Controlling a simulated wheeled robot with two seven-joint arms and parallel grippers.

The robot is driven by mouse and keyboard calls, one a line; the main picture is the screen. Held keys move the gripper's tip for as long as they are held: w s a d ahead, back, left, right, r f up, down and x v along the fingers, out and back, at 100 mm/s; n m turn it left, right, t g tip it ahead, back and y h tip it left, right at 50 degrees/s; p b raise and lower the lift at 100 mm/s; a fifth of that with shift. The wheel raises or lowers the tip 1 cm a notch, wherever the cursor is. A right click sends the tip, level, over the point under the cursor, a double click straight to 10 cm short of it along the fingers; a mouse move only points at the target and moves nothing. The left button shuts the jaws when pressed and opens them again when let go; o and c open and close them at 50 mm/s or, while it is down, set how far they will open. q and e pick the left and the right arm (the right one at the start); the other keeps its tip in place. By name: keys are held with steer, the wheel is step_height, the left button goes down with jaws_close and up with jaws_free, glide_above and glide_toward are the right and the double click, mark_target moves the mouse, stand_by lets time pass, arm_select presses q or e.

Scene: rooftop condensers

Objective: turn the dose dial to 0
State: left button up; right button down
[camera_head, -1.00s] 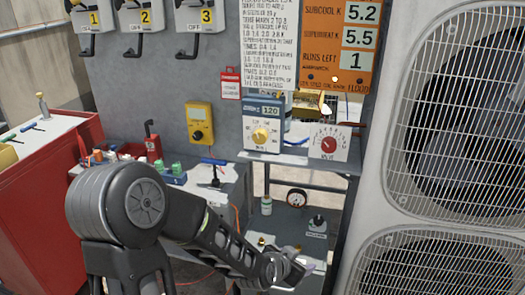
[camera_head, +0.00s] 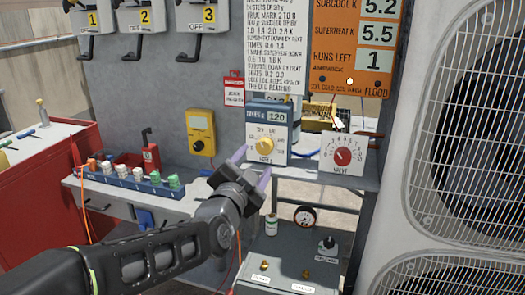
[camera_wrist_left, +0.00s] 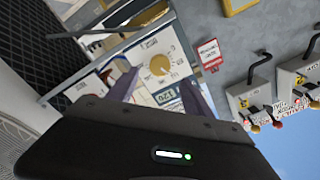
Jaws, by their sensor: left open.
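The dose dial (camera_head: 264,145) is a round yellow knob on the white face of a blue-topped box (camera_head: 270,107) that reads 120. It stands on a grey shelf and also shows in the left wrist view (camera_wrist_left: 160,65). My left gripper (camera_head: 252,167) is open and empty, just below and in front of the dial, its two fingers pointing up toward the box. In the left wrist view its fingers (camera_wrist_left: 157,90) spread below the dial, apart from it. The scale marks around the dial are too small to read surely. My right gripper is not in view.
A red valve knob (camera_head: 342,156) on a white plate stands right of the box. A yellow meter (camera_head: 201,132) hangs on the wall at left. Below are a rack of coloured caps (camera_head: 130,180) and a gauge (camera_head: 305,217). A large condenser (camera_head: 440,150) closes off the right side.

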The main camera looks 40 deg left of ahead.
mark_target(263, 149)
arm_select(q)
steer(key=x, duration=0.7)
steer(key=shift+w, duration=0.2)
steer(key=shift+c, duration=0.6)
jaws_close()
